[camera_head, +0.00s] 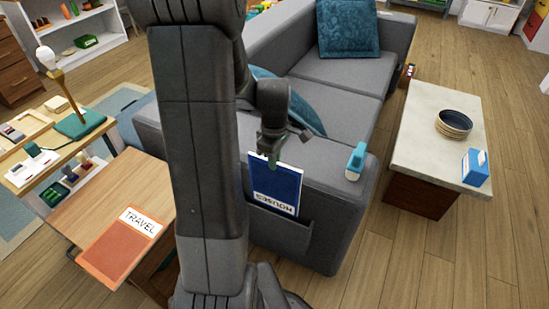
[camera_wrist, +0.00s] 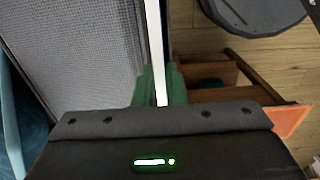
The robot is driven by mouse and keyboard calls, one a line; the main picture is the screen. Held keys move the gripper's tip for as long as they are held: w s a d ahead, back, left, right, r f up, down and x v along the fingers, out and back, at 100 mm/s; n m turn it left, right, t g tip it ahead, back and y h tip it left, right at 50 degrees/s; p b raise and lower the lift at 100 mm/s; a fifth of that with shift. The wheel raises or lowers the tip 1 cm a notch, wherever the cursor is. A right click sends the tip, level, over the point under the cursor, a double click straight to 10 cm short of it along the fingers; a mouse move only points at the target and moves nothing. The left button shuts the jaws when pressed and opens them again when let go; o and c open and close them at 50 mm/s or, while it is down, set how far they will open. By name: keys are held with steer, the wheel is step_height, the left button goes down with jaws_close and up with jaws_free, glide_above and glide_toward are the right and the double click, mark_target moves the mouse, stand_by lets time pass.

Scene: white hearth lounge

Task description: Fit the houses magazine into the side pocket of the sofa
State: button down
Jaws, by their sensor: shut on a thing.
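The houses magazine (camera_head: 274,183) is blue with a white title band, which reads upside down at its lower end. My gripper (camera_head: 271,158) is shut on its upper edge and holds it upright against the outer side of the grey sofa arm. The side pocket (camera_head: 300,232) is a dark grey panel on that side. The magazine's lower end is at the pocket's mouth; I cannot tell whether it is inside the rim. In the wrist view the magazine is a thin white edge (camera_wrist: 154,45) between the green fingertips (camera_wrist: 160,88), beside the grey fabric.
An orange travel magazine (camera_head: 122,243) lies on the wooden side table (camera_head: 140,185) at left. A blue and white object (camera_head: 355,161) stands on the sofa arm. A stone-topped coffee table (camera_head: 425,135) with a dark bowl (camera_head: 453,124) stands at right. Floor is clear in front.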

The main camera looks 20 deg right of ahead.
mark_target(274, 178)
step_height(274, 178, down, 8)
steer(key=b, duration=0.6)
steer(key=shift+f, duration=0.25)
stand_by(2.1)
steer(key=c, duration=1.4)
jaws_free()
steer(key=shift+r, duration=0.1)
steer(key=shift+w, duration=0.1)
steer(key=shift+r, duration=0.2)
steer(key=shift+w+d+r, duration=0.1)
steer(key=shift+r, duration=0.2)
steer(key=r+p, duration=0.1)
steer(key=r, duration=0.3)
steer(key=r+p, duration=0.1)
steer(key=r, duration=0.3)
steer(key=r+p, duration=0.2)
steer(key=r, duration=0.2)
steer(key=shift+s+a+r, duration=0.2)
steer(key=shift+s+r, duration=0.1)
steer(key=shift+r, duration=0.1)
steer(key=shift+f, duration=0.1)
